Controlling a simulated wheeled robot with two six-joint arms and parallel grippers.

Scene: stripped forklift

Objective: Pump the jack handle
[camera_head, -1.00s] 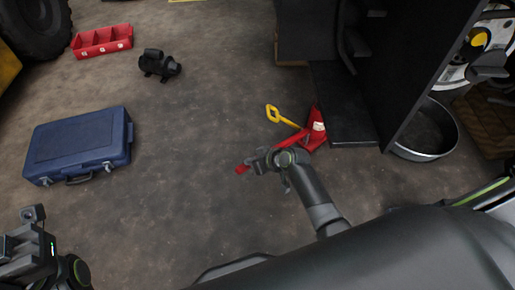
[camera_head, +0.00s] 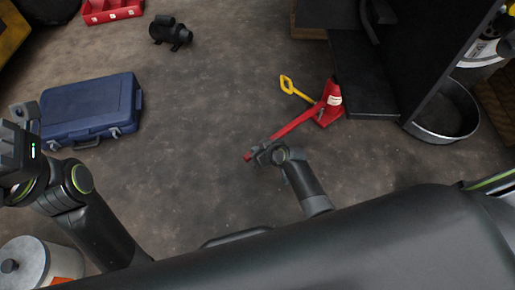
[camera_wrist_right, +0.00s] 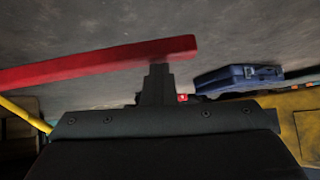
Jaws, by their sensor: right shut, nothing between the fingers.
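A red jack (camera_head: 331,103) stands on the floor at the foot of the black forklift frame, right of centre in the head view. Its long red handle (camera_head: 296,127) slants down to the left. A yellow-handled bar (camera_head: 292,87) sticks out beside it. My right gripper (camera_head: 257,155) is shut and empty at the handle's free end. In the right wrist view the handle (camera_wrist_right: 110,60) crosses just beyond the shut fingers (camera_wrist_right: 158,72); I cannot tell whether they touch it. My left gripper (camera_head: 18,125) is at the left edge, its fingers unclear.
A blue case (camera_head: 92,105), a black motor-like part (camera_head: 171,32) and a red tray (camera_head: 112,12) lie to the left. A round metal pan (camera_head: 443,122) is at right. A lidded silver pot (camera_head: 32,265) is at bottom left. The middle floor is clear.

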